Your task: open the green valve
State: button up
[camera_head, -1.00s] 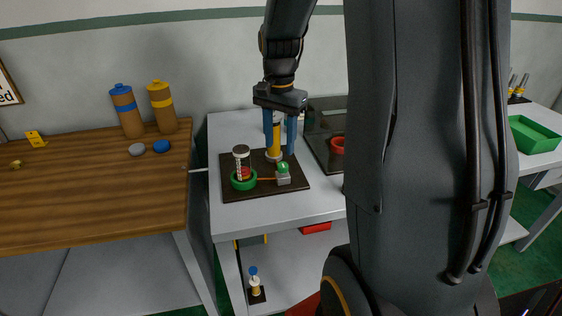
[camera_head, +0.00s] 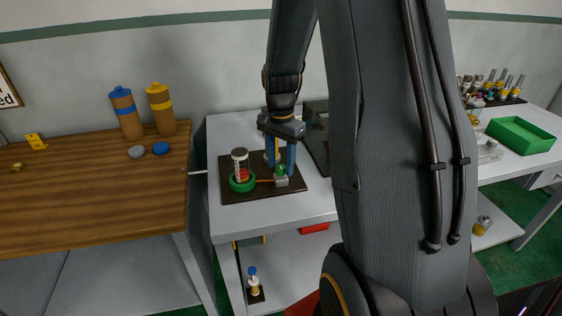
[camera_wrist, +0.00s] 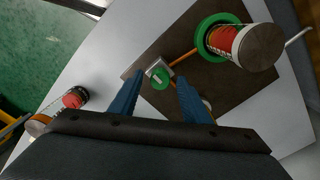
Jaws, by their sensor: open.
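The green valve (camera_head: 281,168) is a small knob on a grey block (camera_head: 282,182), at the right front of a dark board (camera_head: 235,196). In the wrist view the green valve (camera_wrist: 159,81) shows a pale mark on its top and lies between the fingertips. My gripper (camera_head: 282,166) is open, with its blue fingers pointing down on either side of the valve. In the wrist view my gripper (camera_wrist: 160,77) has a gap between each finger and the knob. I cannot tell how far the fingertips reach down beside it.
A yellow cylinder (camera_head: 277,146) stands behind, partly hidden by my fingers. The grey table (camera_head: 228,222) has free room in front.

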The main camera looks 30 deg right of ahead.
jog(key=c, duration=1)
jog(key=shift+c, duration=0.2)
jog(key=shift+n, duration=0.4)
jog(key=n+p, duration=0.1)
jog(key=n, duration=0.2)
jog(key=shift+r, duration=0.1)
jog(key=n+p, duration=0.1)
jog(key=n, duration=0.3)
jog(key=shift+p, duration=0.35)
jog(key=n+p, duration=0.1)
jog(key=n, duration=0.4)
jog(key=shift+w+n+p, duration=0.1)
jog(key=shift+n+p, duration=0.4)
jog(key=shift+n, duration=1.4)
